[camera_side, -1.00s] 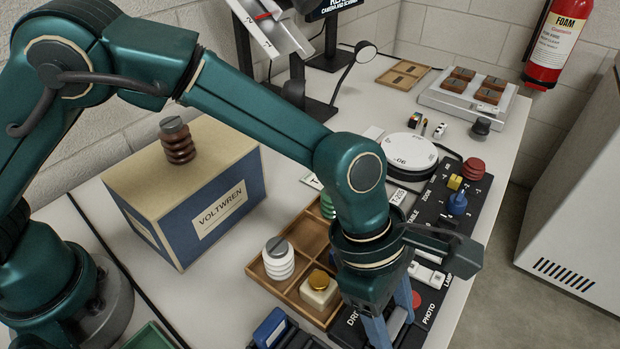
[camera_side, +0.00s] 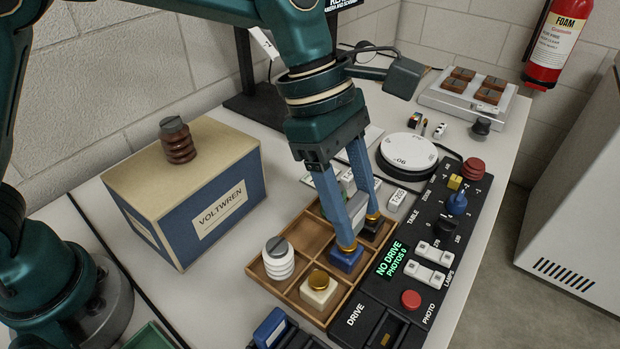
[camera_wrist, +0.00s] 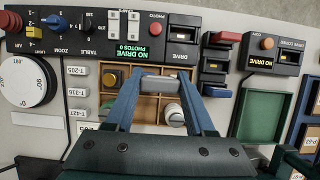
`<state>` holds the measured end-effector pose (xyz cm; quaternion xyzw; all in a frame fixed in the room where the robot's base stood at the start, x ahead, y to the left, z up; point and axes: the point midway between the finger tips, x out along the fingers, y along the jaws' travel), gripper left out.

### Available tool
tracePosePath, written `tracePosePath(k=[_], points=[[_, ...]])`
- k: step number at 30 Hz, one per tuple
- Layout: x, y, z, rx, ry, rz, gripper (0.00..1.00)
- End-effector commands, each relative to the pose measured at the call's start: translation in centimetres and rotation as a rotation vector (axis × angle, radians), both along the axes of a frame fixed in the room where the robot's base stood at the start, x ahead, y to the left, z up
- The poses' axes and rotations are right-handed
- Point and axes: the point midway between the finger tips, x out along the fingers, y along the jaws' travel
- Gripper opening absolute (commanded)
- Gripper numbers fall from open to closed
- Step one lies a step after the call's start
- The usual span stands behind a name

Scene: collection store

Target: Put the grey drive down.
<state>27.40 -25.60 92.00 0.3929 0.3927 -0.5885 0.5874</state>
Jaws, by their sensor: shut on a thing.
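My gripper (camera_side: 360,232) points down over the wooden compartment tray (camera_side: 253,268). It is shut on the grey drive (camera_wrist: 160,83), which spans the gap between the fingertips in the wrist view. In the side view the fingers partly hide the drive, and I cannot tell whether it touches anything below. The control panel's DRIVE slot (camera_side: 386,330) is at the lower right of the tray, and it also shows in the wrist view (camera_wrist: 183,35). The panel display (camera_side: 393,259) reads "NO DRIVE".
A rack with red and blue drives (camera_wrist: 216,90) and a drive copier (camera_wrist: 270,55) stand nearby. A green tray (camera_wrist: 265,115) looks empty.

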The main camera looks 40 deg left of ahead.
Motion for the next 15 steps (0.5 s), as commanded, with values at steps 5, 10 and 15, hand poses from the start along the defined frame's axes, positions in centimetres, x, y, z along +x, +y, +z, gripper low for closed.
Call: tracePosePath(k=[5, 10, 15], points=[[0.3, 1.2, 0.6, 0.0, -0.01, -0.045, 0.0], [1.2, 4.7, 0.1, 0.003, -0.009, -0.075, 0.0], [2.1, 7.5, -0.2, 0.0, -0.001, -0.029, 0.0]])
